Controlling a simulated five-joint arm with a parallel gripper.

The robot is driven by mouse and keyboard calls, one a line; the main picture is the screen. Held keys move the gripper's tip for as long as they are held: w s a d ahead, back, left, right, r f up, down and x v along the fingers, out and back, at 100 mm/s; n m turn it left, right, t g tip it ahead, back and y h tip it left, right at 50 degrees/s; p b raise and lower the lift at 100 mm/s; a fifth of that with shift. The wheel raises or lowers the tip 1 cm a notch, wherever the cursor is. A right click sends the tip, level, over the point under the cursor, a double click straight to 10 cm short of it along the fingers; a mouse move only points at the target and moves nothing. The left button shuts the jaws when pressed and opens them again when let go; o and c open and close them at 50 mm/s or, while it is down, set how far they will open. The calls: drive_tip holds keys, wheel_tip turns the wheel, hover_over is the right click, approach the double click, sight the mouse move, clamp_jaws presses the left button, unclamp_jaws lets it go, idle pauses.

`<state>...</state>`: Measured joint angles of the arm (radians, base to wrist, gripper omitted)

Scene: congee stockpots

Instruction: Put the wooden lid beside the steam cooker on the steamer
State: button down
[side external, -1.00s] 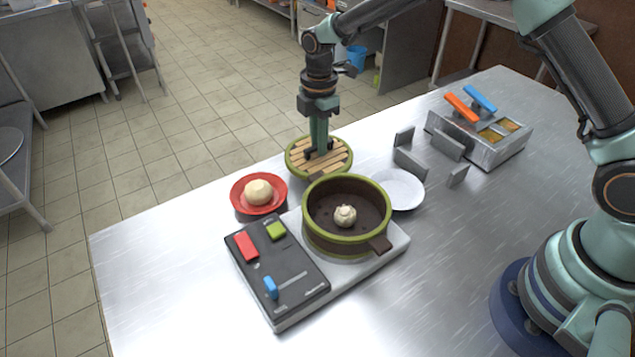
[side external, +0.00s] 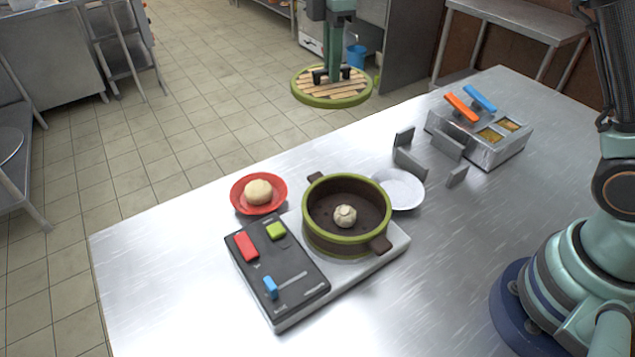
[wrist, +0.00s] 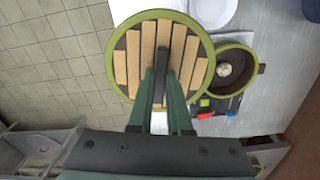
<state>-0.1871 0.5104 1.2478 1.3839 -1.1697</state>
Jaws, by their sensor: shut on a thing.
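The wooden lid (side external: 322,92), round with slats and a green rim, hangs level in the air at the top of the side view. My gripper (side external: 332,74) is shut on the lid's dark handle and holds it well above table height. In the wrist view the lid (wrist: 134,70) sits under the gripper fingers (wrist: 163,82) and hides part of the table. The steamer (side external: 318,237), a dark pot with a green rim and two brown handles, stands uncovered on the steam cooker (side external: 285,293). A pale bun (side external: 345,216) lies inside it.
A red plate (side external: 239,201) with a dough ball (side external: 258,192) is left of the steamer. A white plate (side external: 402,188) is at its right. Grey upright plates (side external: 409,163) and a metal sauce container (side external: 490,152) stand farther right.

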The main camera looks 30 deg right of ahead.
sight(364, 84)
drive_tip(key=s+d+m, duration=0.1)
drive_tip(key=m, duration=0.1)
drive_tip(key=s+d+m, duration=0.1)
drive_tip(key=d+m, duration=0.1)
drive_tip(key=s+d+m, duration=0.1)
drive_tip(key=s+m, duration=0.1)
drive_tip(key=shift+d+r, duration=0.15)
drive_tip(key=shift+r, duration=0.15)
drive_tip(key=s+d+f+m, duration=0.3)
drive_tip(key=s+m, duration=0.2)
drive_tip(key=s+d+f+m, duration=0.2)
drive_tip(key=s+m, duration=0.3)
drive_tip(key=s, duration=0.1)
drive_tip(key=s+d+r+m, duration=0.2)
drive_tip(key=s+d+m, duration=0.65)
drive_tip(key=d, duration=0.35)
drive_tip(key=s+d+r+m, duration=0.2)
drive_tip(key=s+d+m, duration=0.65)
drive_tip(key=d, duration=0.45)
drive_tip(key=shift+m, duration=0.3)
wheel_tip(364, 84, down, 20)
drive_tip(key=shift+a+r, duration=0.1)
